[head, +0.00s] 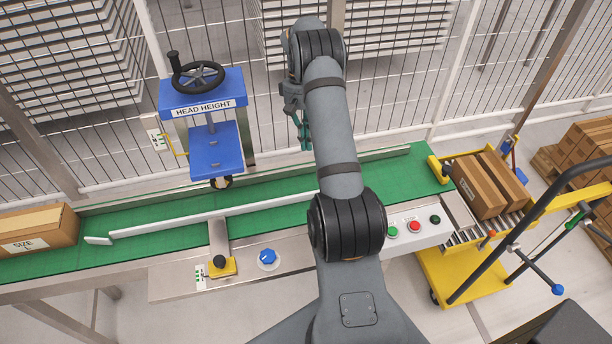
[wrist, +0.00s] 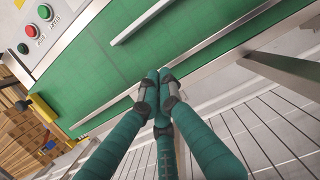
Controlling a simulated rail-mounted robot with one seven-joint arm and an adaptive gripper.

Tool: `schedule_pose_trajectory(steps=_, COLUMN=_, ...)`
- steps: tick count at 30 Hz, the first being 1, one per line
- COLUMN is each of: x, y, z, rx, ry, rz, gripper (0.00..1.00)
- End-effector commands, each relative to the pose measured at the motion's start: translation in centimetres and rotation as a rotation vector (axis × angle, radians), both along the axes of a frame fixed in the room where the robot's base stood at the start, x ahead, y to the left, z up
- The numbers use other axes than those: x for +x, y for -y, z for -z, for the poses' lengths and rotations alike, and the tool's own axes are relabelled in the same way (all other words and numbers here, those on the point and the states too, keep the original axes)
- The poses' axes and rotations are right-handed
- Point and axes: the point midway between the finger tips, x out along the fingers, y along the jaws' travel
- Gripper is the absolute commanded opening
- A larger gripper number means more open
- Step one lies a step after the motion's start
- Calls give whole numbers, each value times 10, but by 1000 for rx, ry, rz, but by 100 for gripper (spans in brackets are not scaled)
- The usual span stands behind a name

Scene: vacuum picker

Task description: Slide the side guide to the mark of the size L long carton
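The side guide is a long white rail (head: 215,214) lying slantwise over the green belt; part of it is hidden behind my arm. Its arm runs to a yellow clamp block with a black knob (head: 221,264) at the belt's near edge. A small scale plate (head: 200,277) with green marks sits left of the block; its lettering is too small to read. A brown carton labelled SIZE L (head: 38,230) stands on the belt at the left. My gripper (head: 305,140) is above the far belt edge, away from the guide. In the wrist view its teal fingertips (wrist: 159,78) meet, with nothing visible between them.
A blue HEAD HEIGHT press (head: 212,135) with a black handwheel stands behind the belt. A blue knob (head: 267,258) and push buttons (head: 414,226) line the near panel. A yellow cart (head: 470,280) with cartons is at right. Wire fencing runs behind.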

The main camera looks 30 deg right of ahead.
Motion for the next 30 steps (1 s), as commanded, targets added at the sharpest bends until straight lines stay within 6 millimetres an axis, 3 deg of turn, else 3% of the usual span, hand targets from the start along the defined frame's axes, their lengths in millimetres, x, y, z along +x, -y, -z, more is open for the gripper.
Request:
schedule_pose_trajectory(steps=3, x=-4, y=-4, z=0, rx=-11, ry=-24, rz=111, gripper=0)
schedule_pose_trajectory(steps=8, x=-7, y=-5, z=11, rx=-19, ry=-28, rz=138, gripper=0)
schedule_pose_trajectory(steps=22, x=-30, y=-12, z=99, rx=-19, ry=-29, rz=133, gripper=0)
schedule_pose_trajectory(steps=30, x=-57, y=-21, z=95, rx=-20, ry=-26, rz=132, gripper=0)
